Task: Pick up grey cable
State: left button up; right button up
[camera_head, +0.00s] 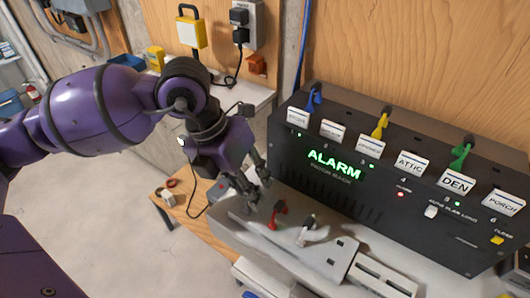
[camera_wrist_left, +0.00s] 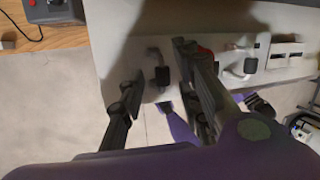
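My left gripper (camera_head: 260,193) reaches in from the left, over the light shelf in front of the alarm box. In the left wrist view (camera_wrist_left: 160,103) its two fingers are apart. A grey cable piece (camera_wrist_left: 153,54) with a black end lies on the shelf and shows in the gap between the fingers; I cannot tell its depth from them. In the head view the gripper hides that spot. A red cable piece (camera_head: 277,213) lies just right of the gripper, partly behind a finger in the wrist view. A whitish cable piece (camera_head: 309,231) with a dark end lies further right.
The black alarm box (camera_head: 330,185) stands close behind and right, with blue (camera_head: 314,97), yellow (camera_head: 380,124) and green (camera_head: 460,153) cables on top. A wooden table (camera_head: 205,225) is at the left. The plug sockets (camera_head: 245,25) are on the back wall.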

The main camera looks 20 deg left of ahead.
pick_arm(q)
jog(key=shift+x, duration=0.95)
pick_arm(e)
jog(key=shift+w+a+r, duration=0.1)
jog(key=shift+w+r, duration=0.1)
jog(key=shift+w, duration=0.3)
pick_arm(q)
jog(key=shift+c, duration=0.3)
grip_shut()
pick_arm(e)
jog(key=shift+s, duration=0.1)
pick_arm(q)
jog(key=shift+r, duration=0.15)
